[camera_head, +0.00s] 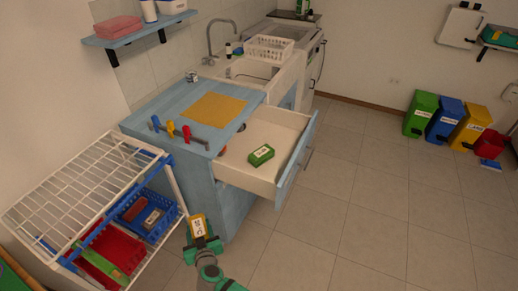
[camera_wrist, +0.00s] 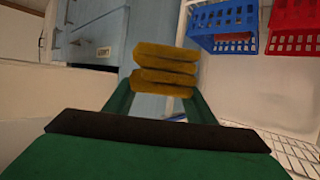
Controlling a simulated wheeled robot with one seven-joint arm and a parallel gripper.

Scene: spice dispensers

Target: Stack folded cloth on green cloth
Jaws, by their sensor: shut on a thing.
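My gripper (camera_head: 203,243) is shut on a folded yellow cloth (camera_head: 198,227) with a white label, in front of the blue cabinet and right of the drying rack. In the wrist view the folded cloth (camera_wrist: 165,67) shows as stacked yellow layers between my green fingers. A folded green cloth (camera_head: 261,155) with a white label lies flat inside the open drawer (camera_head: 291,173). The held cloth is apart from it, nearer the camera and lower left in the head view.
The white rack (camera_head: 85,185) holds a blue basket (camera_head: 146,214) and a red basket (camera_head: 103,257) close by on the left. A flat yellow cloth (camera_head: 214,109) and colored hooks (camera_head: 171,130) are on the blue counter (camera_head: 165,105).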

